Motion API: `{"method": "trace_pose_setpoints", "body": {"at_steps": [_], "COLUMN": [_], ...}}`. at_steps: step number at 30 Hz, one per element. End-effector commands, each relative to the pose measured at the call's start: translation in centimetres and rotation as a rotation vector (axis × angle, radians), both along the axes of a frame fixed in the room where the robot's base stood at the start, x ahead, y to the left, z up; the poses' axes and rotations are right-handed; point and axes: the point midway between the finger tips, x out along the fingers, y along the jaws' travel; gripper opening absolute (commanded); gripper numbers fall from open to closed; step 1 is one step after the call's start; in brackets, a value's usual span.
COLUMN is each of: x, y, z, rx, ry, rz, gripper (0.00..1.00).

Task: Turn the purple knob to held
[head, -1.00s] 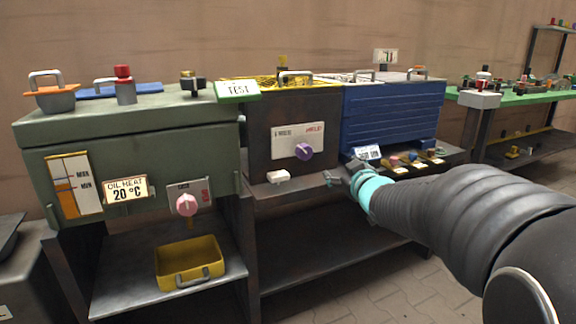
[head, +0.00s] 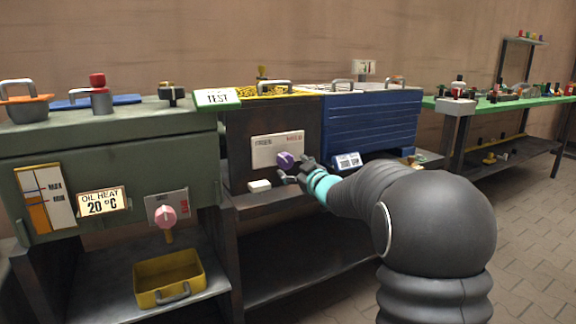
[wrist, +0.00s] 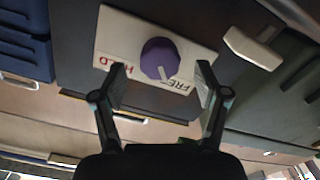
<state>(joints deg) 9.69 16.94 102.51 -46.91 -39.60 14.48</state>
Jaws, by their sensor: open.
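The purple knob (head: 286,160) sits on a white label plate (head: 270,149) on the front of a dark cabinet. The plate has a dark word at its left end and a red "HELD" at its right end. In the wrist view the knob (wrist: 159,58) shows a white pointer line directed toward the dark word "FREE", away from the red word. My gripper (head: 294,172) is at the knob's right in the head view. In the wrist view my gripper (wrist: 160,82) is open, with one finger on each side of the knob and gaps between.
A white block (head: 259,186) sits on the ledge just below the plate. A blue ribbed box (head: 370,126) stands to the right.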

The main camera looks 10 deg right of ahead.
Motion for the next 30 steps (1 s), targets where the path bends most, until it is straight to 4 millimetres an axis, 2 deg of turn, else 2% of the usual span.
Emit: {"method": "trace_pose_setpoints", "body": {"at_steps": [3, 7, 19, 20, 24, 27, 30], "x": [1.7, 2.9, 3.6, 3.6, 3.6, 3.6, 3.6], "y": [0.6, 1.0, 1.2, 1.2, 1.2, 1.2, 1.1], "z": [-0.1, 0.0, 0.0, 0.0, 0.0, 0.0, 0.0], "rx": [0.000, 0.000, 0.000, 0.000, 0.000, 0.000, 0.001], "ry": [0.000, 0.000, 0.000, 0.000, 0.000, 0.000, 0.001], "rz": [0.000, 0.000, -0.001, -0.001, -0.001, -0.001, -0.001], "gripper": [0.73, 0.73, 0.73, 0.71, 0.36, 0.13, 0.13]}}
